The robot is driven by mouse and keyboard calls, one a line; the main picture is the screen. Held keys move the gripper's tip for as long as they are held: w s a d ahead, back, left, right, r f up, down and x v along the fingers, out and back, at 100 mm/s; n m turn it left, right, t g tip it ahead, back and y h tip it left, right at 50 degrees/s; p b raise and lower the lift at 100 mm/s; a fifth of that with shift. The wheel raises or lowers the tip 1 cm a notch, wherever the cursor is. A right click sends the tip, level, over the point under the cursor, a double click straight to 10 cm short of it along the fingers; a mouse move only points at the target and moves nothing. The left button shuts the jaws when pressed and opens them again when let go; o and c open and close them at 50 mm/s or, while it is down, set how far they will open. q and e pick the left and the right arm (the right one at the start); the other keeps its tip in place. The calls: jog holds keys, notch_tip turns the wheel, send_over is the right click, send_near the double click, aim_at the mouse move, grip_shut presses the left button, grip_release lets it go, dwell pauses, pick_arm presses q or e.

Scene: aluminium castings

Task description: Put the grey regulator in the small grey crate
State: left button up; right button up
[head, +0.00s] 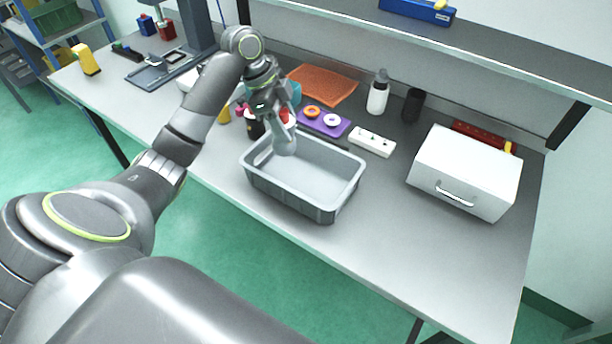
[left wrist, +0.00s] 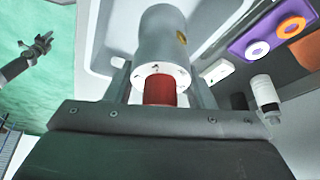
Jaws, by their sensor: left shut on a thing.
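My left gripper (head: 283,122) is shut on the grey regulator (head: 285,143), over the far left part of the small grey crate (head: 337,204). The left wrist view shows the regulator (left wrist: 163,38) as a grey cylinder with a white flange and a red part between the fingers (left wrist: 160,88). The pale crate (left wrist: 118,25) lies behind it there. I cannot tell whether the regulator touches the crate floor. The crate looks otherwise empty. A gripper, likely my right one (left wrist: 38,45), shows small at the left of the wrist view, over green floor; its jaw state is unclear.
A purple board (head: 324,123) with rings and a white power strip (head: 372,142) lie behind the crate. A white bottle (head: 377,93) and black cylinder (head: 412,105) stand farther back. A white box (head: 465,172) with a handle stands right. The bench front right is clear.

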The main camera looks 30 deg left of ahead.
aim_at(287, 151)
pick_arm(q)
notch_tip(287, 151, down, 9)
jog(key=shift+p, duration=0.9)
jog(key=shift+f, duration=0.2)
jog(key=shift+f, duration=0.15)
jog(key=o, duration=1.2)
jog(key=shift+c, duration=0.2)
jog(key=shift+r, duration=0.25)
jog(key=b+v, duration=0.2)
jog(key=v, duration=0.9)
jog(key=shift+r+b, duration=0.4)
jog(key=shift+s+a+f, duration=0.1)
jog(key=shift+s, duration=0.05)
